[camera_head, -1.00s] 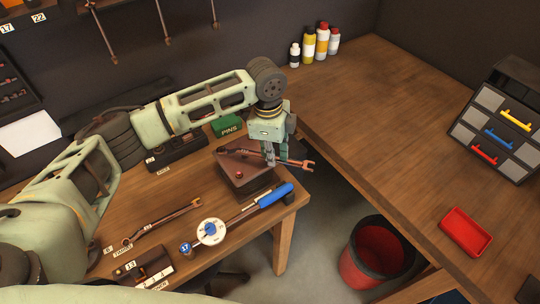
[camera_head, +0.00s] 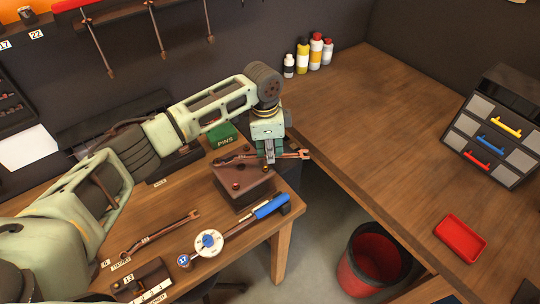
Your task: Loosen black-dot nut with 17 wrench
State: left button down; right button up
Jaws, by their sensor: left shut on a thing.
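My left gripper (camera_head: 269,157) is shut on a brown combination wrench (camera_head: 292,154) above the brown block (camera_head: 238,199) on the wooden bench. The wrench's open end points right, past the gripper. Its other end reaches left over the back of the block; whether it sits around a nut is too small to tell. No black dot can be made out, and the gripper hides part of the block. My right gripper is not in view.
A torque wrench with a dial (camera_head: 208,241) and blue handle lies in front of the block. Another wrench (camera_head: 160,233) lies left of it. A green PINS box (camera_head: 222,136) stands behind. A red bin (camera_head: 372,258) is on the floor by the right bench (camera_head: 400,150).

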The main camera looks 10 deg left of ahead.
pick_arm(q)
jog(key=shift+w, duration=0.1)
jog(key=shift+w+a+n, duration=0.35)
jog(key=shift+w+n, duration=0.2)
jog(key=shift+w, duration=0.1)
jog(key=shift+w+a+n, duration=0.3)
jog(key=shift+w+n, duration=0.25)
jog(key=shift+w, duration=0.05)
